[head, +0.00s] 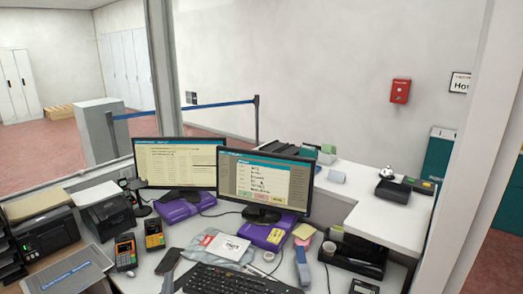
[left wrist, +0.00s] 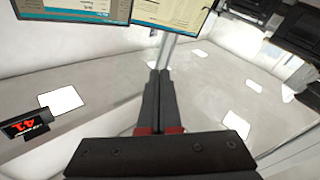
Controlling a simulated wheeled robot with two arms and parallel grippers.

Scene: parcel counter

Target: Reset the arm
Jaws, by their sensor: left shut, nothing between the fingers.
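My left gripper (left wrist: 160,76) shows in the left wrist view. Its two dark fingers are together with nothing between them, and they point away toward a pale surface with white patches. I cannot make out either gripper clearly in the head view. My right gripper is not in view.
Two monitors (head: 176,164) (head: 266,187) stand on a cluttered counter in the head view. In front lie a keyboard (head: 235,280), a parcel bag (head: 217,246) and card terminals (head: 125,250). A printer (head: 45,232) stands at left. A red number display (left wrist: 27,124) shows in the left wrist view.

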